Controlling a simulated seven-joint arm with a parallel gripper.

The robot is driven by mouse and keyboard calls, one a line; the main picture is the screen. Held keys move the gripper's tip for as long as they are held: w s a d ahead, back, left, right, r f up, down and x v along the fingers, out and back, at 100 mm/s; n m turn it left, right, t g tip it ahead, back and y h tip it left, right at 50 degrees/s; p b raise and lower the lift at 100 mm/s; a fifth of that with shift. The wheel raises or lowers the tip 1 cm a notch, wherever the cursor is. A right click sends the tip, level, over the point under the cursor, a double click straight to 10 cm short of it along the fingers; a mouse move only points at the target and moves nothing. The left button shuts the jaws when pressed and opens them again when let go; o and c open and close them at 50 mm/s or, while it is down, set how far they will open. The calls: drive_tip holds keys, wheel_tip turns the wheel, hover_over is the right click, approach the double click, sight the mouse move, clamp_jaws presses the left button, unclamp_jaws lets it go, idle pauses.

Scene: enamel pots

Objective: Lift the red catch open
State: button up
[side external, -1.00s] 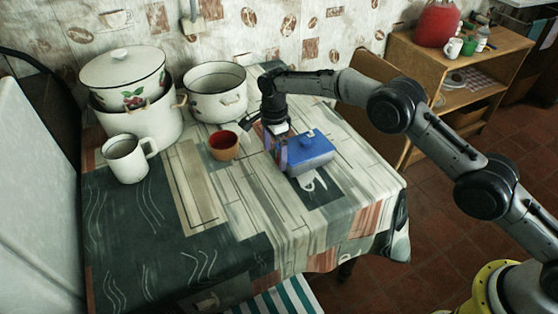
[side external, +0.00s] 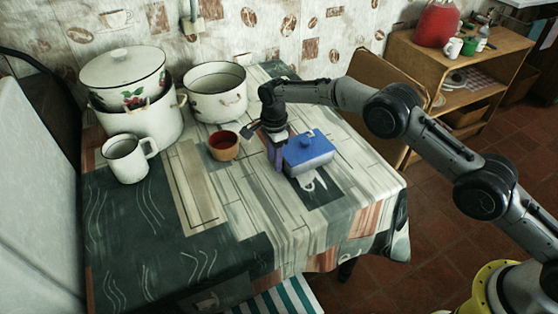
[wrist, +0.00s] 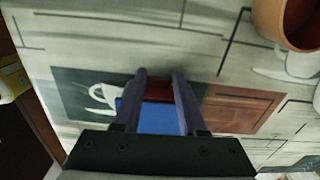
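The blue box (side external: 309,152) with a small knob on its lid sits on the table. My gripper (side external: 277,160) is low at the box's left side in the side view, pointing down. In the wrist view, the two purple fingers of my gripper (wrist: 160,78) stand apart, with the red catch (wrist: 158,86) between their tips. A part of the blue box (wrist: 150,117) shows just below it. The red seems to fill the gap, but I cannot tell whether the fingers press on it. In the side view my gripper hides the catch.
An orange-brown cup (side external: 224,146) stands close to the left of my gripper. A white mug (side external: 127,158), an open enamel pot (side external: 216,98) and stacked lidded pots (side external: 132,110) stand farther left and back. The front of the patterned tablecloth (side external: 245,215) is clear.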

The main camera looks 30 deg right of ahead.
drive_tip(key=c, duration=0.4)
drive_tip(key=shift+r+y, duration=0.2)
drive_tip(key=shift+y, duration=0.8)
drive_tip(key=shift+r+y, duration=0.15)
drive_tip(key=shift+y, duration=0.85)
